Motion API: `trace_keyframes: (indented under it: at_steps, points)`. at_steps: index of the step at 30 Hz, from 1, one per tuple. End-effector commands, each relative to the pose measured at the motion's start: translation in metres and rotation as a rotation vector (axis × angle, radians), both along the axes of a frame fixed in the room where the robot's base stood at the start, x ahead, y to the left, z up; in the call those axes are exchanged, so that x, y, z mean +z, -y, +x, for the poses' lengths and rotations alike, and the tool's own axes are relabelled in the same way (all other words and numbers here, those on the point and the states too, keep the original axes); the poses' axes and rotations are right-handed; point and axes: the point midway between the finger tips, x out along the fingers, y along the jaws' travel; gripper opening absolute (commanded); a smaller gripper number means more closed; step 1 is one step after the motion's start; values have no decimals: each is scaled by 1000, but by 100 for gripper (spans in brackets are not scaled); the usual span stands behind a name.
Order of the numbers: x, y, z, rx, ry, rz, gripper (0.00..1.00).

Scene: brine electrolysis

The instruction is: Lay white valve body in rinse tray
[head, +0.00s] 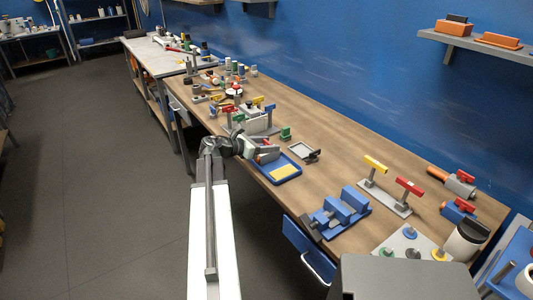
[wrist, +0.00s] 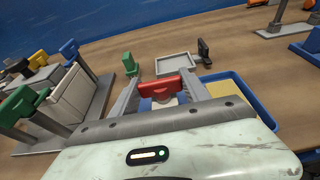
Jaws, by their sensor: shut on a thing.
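My gripper (head: 262,150) is shut on a valve with a red handle (wrist: 160,88) and a pale body (wrist: 160,103), which I take as the white valve body. It sits between the two grey fingers (wrist: 160,98) in the wrist view; its lower part is hidden by my wrist. A blue tray (head: 293,177) with a yellow pad inside lies just beside the gripper, at its lower right in the head view. The tray also shows at the right in the wrist view (wrist: 238,75). No label marks it as the rinse tray.
A small pale square tray (head: 305,153) lies just beyond the blue tray. A green block (head: 285,132) stands near it. A rack with coloured-handled valves (head: 258,118) is behind my gripper. A blue vise (head: 340,210) stands nearer the front. Bare wood lies towards the wall.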

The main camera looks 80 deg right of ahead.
Motion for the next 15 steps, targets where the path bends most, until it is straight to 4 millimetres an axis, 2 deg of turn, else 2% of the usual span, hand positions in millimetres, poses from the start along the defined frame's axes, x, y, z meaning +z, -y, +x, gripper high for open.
trace_keyframes:
  at_steps: [8,9,11,15]
  points:
    - [-2,0,0,0,-1,-1,0]
    - [-1,0,1,0,0,0,59]
    - [-1,0,1,0,0,0,76]
    - [-1,0,1,1,0,0,76]
